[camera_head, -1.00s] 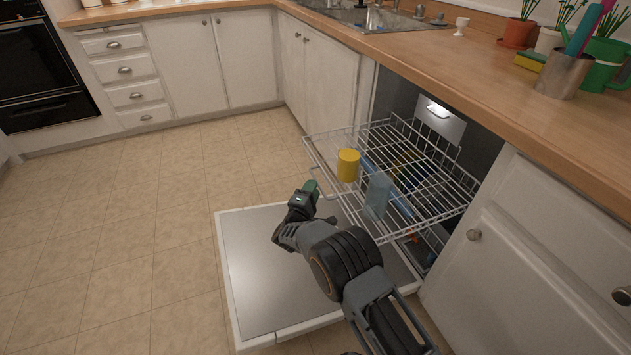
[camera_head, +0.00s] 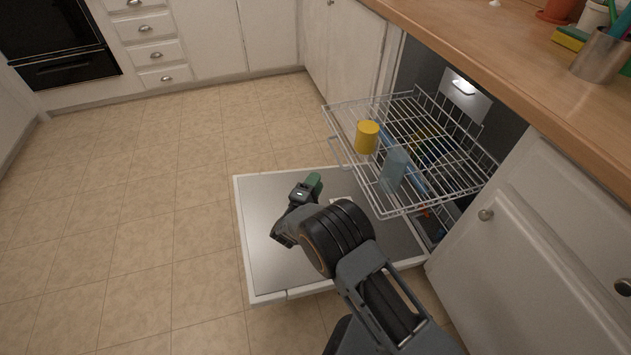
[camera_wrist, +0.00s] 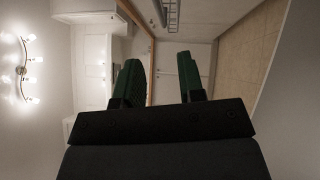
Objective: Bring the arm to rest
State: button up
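My gripper (camera_head: 314,183) has green fingers and is over the open dishwasher door (camera_head: 262,240), left of the pulled-out rack. In the wrist view my gripper (camera_wrist: 160,75) has its two fingers spread apart with nothing between them. The arm reaches up from the lower right of the head view, bent at a dark joint. The gripper touches nothing that I can see.
The upper dishwasher rack (camera_head: 455,170) is pulled out and holds a yellow cup (camera_head: 367,137) and a bluish glass (camera_head: 393,169). A wooden counter (camera_head: 520,75) runs along the right. The tiled floor (camera_head: 140,230) at the left is clear.

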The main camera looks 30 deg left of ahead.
jog(key=w+d+r+m+g+y+p, duration=0.1)
jog(key=w+d+r+p, duration=0.15)
jog(key=r, duration=0.35)
jog(key=w+d+r+m+g+y+p, duration=0.1)
jog(key=w+r+m+p, duration=0.2)
jog(key=r, duration=0.4)
jog(key=w+d+r+g+y+p, duration=0.1)
jog(key=w+d+r+g+p, duration=0.1)
jog(key=w+r+p, duration=0.3)
jog(key=d+r+m+g+y+p, duration=0.1)
jog(key=d+r+m+g+p, duration=0.35)
jog(key=d+r, duration=0.95)
jog(key=s+d+r+m+g+h+p, duration=0.1)
jog(key=s+d+r+m+g+p, duration=0.25)
jog(key=s+d+r+p, duration=0.55)
jog(key=s+d+r+m+g+h+p, duration=0.1)
jog(key=s+d+r+m+g+p, duration=0.1)
jog(key=s+d, duration=0.6)
jog(key=s+d+r+m+g+h+p, duration=0.2)
jog(key=s+d+r+m, duration=0.2)
jog(key=s+d+m, duration=0.2)
jog(key=s+d, duration=0.2)
jog(key=shift+d+r+h, duration=0.25)
jog(key=shift+d+h, duration=0.05)
